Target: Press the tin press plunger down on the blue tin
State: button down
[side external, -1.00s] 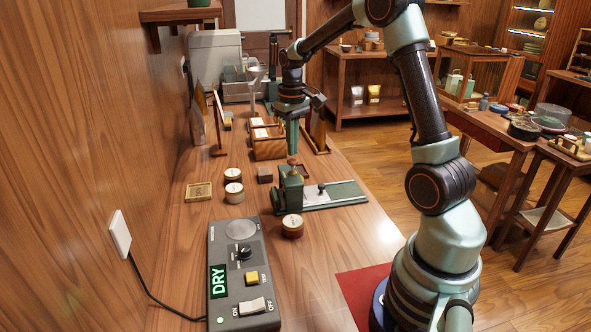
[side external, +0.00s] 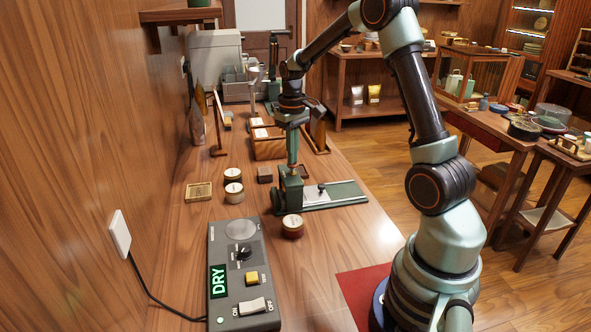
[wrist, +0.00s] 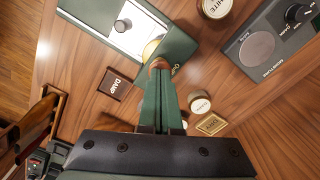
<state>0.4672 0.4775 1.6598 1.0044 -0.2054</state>
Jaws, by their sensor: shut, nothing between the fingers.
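The green tin press (side external: 290,188) stands on the bench with its long base reaching right. The brown plunger knob (side external: 295,171) is on top of the press; it also shows in the wrist view (wrist: 160,62). My gripper (side external: 293,161) is shut, points down, and its fingertips appear to rest on the knob. In the wrist view, the shut fingers (wrist: 159,75) hide part of the knob. Beside the knob, a sliver of a yellowish round thing (wrist: 150,48) shows at the press. I cannot make out a blue tin; what is under the plunger is hidden.
A round tin (side external: 292,226) stands just in front of the press. Two tins (side external: 233,192) and a small dark block (side external: 265,175) are to its left. A grey control box (side external: 240,275) reading DRY lies nearer. A wooden crate (side external: 268,148) stands behind the press.

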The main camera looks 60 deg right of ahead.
jog(key=shift+f, duration=0.2)
jog(key=shift+r, duration=0.1)
jog(key=shift+r, duration=2.3)
jog(key=shift+a+r, duration=0.25)
jog(key=s+a+r+n+t, duration=0.1)
jog(key=s+a, duration=0.4)
jog(key=a, duration=0.5)
jog(key=s+a+r+n+t, duration=0.2)
jog(key=s+a+r+t, duration=0.2)
jog(key=a, duration=0.5)
notch_tip(320, 180, up, 2)
jog(key=shift+s+a+r+t, duration=0.2)
jog(key=shift+s+a+t, duration=0.15)
jog(key=shift+s, duration=0.9)
